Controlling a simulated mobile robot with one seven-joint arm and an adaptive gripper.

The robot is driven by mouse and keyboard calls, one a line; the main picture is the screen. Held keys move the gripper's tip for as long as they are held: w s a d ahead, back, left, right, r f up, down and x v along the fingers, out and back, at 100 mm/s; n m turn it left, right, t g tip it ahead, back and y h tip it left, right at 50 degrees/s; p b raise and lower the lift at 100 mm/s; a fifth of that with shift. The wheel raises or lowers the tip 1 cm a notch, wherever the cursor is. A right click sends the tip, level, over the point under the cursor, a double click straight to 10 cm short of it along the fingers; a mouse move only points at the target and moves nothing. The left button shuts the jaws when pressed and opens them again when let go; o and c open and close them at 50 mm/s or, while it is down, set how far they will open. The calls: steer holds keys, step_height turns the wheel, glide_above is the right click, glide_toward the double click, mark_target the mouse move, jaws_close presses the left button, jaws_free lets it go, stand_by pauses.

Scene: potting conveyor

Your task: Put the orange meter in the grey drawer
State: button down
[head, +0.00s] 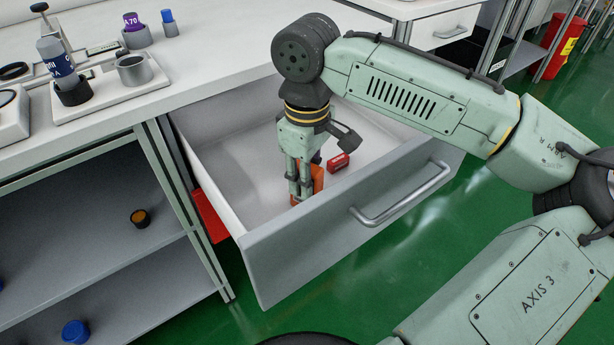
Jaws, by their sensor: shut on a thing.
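The grey drawer (275,250) is pulled out from under the white bench, with its handle facing the front right. My gripper (303,195) points down inside the drawer and is shut on the orange meter (318,177). The meter is mostly hidden behind my fingers; an orange part shows to their right and a little at the fingertips. It is low, close to the drawer floor; I cannot tell whether it touches it.
A small red object (338,161) lies in the drawer just right of my gripper. A white bench (220,50) holds bottles and a holder tray (100,95) at left. Shelves (100,240) below hold caps. The drawer floor left of my gripper is clear.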

steer(key=shift+f, duration=0.2)
steer(key=c, duration=1.3)
jaws_free()
steer(key=shift+r, duration=0.1)
step_height(320, 180, up, 12)
steer(key=shift+r+p, duration=0.15)
steer(key=shift+p, duration=0.65)
